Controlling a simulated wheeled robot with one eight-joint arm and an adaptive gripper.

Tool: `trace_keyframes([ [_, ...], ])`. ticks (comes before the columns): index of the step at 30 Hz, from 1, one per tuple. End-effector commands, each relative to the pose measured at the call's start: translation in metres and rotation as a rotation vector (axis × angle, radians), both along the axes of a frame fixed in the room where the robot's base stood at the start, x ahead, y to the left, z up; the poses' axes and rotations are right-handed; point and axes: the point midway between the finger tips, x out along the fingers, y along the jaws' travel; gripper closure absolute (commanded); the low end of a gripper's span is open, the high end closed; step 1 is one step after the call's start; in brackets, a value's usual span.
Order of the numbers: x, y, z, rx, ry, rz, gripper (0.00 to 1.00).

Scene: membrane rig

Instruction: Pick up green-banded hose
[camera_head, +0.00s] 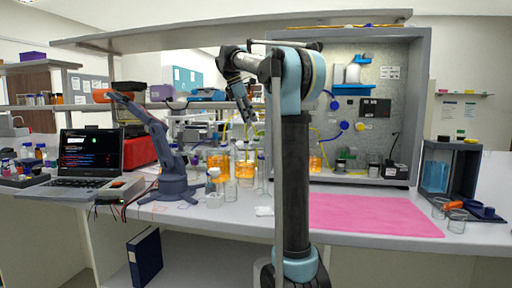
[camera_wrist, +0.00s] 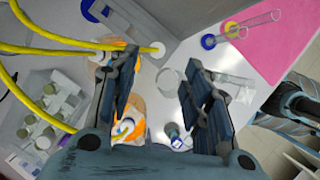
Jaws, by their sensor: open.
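In the head view a thin yellow hose (camera_head: 330,137) hangs by the grey panel. My gripper (camera_wrist: 160,68) is open, with nothing held between its fingers. In the head view it points down (camera_head: 250,118) above the orange-filled bottles. The left finger hides part of the hoses and a bottle.
Orange-filled bottles (camera_head: 218,160) and clear glassware stand on the bench below my gripper. A small blue robot arm (camera_head: 170,155) and a laptop (camera_head: 90,155) are at left. A pink mat (camera_head: 375,215) lies clear at right. A rack of capped vials (camera_wrist: 45,110) is at lower left.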

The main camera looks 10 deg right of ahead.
Motion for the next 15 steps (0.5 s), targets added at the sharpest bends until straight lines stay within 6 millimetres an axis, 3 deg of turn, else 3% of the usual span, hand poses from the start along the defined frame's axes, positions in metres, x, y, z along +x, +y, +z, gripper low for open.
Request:
trace_keyframes([
  [6, 0.001, -0.011, -0.028, 0.0, 0.0, 0.0, 0.55],
  [15, 0.004, -0.017, -0.046, 0.0, -0.001, -0.001, 0.55],
])
